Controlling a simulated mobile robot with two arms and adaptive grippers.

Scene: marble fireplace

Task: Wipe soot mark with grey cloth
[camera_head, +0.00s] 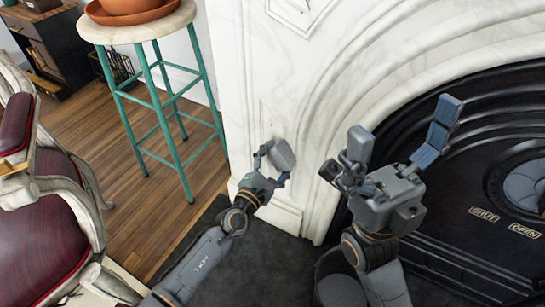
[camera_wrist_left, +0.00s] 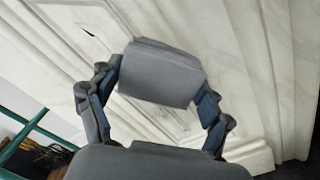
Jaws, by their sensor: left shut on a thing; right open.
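The grey cloth (camera_head: 283,155) is a folded block in my left gripper (camera_head: 272,162), close to the white marble fireplace surround (camera_head: 240,60). In the left wrist view the cloth (camera_wrist_left: 160,75) sits between both fingers of the left gripper (camera_wrist_left: 155,100), with marble behind it. I cannot tell whether the cloth touches the marble. A small dark mark (camera_wrist_left: 89,34) shows on the marble at the upper left of the wrist view; I cannot tell if it is the soot. My right gripper (camera_head: 400,140) is open and empty, in front of the black firebox.
The black firebox front (camera_head: 470,180) with SHUT and OPEN plates fills the right side. A teal stool (camera_head: 160,100) with a terracotta bowl (camera_head: 130,12) stands at upper left. A red-cushioned chair (camera_head: 40,220) is at left. The dark hearth (camera_head: 255,255) lies below my left arm.

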